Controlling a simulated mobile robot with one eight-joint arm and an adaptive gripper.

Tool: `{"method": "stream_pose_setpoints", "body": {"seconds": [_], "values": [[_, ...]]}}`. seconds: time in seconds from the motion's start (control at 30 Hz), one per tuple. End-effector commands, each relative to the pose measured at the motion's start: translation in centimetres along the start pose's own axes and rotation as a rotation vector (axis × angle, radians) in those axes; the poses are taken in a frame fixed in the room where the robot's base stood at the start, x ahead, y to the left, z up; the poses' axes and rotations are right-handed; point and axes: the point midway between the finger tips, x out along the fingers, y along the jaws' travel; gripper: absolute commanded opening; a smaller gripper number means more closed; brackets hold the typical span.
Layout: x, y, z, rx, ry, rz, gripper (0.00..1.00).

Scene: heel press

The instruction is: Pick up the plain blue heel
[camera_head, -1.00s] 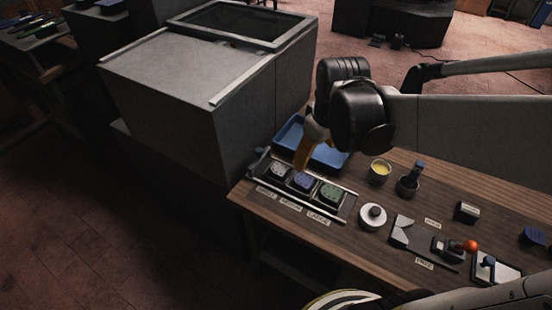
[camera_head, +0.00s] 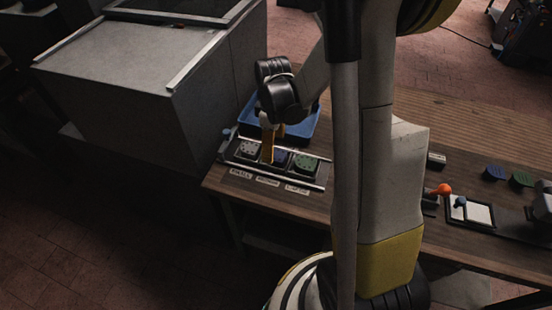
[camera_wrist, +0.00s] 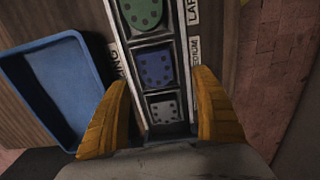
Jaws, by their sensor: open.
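My gripper (camera_head: 268,157) is open above the rack, its yellow fingers apart on either side of it in the wrist view (camera_wrist: 163,82). Between and beyond the fingertips lies a blue heel with dark dots (camera_wrist: 156,66) in the middle compartment; in the head view this heel (camera_head: 281,157) is partly hidden by a finger. A grey dotted heel (camera_wrist: 164,109) and a green dotted heel (camera_wrist: 143,12) lie in the compartments either side. Another dark blue piece (camera_head: 494,172) lies on the right of the table; I cannot make out dots on it.
The rack (camera_head: 318,185) has label strips along its front. A blue tray (camera_head: 302,128) stands right behind it. A large grey cabinet (camera_head: 120,95) stands at the left. A green piece (camera_head: 521,180) and an orange-knobbed lever (camera_head: 442,190) are on the right. My arm hides the table's middle.

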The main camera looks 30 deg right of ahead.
Motion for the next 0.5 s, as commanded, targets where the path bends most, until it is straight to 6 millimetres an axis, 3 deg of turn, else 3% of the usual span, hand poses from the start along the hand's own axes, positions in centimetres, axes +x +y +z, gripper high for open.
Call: {"method": "stream_pose_setpoints", "body": {"seconds": [0.3,0.5], "values": [[4.7,0.6,0.7,0.001,0.000,0.001,0.75],[4.7,0.6,0.7,0.001,0.000,0.002,0.75]]}}
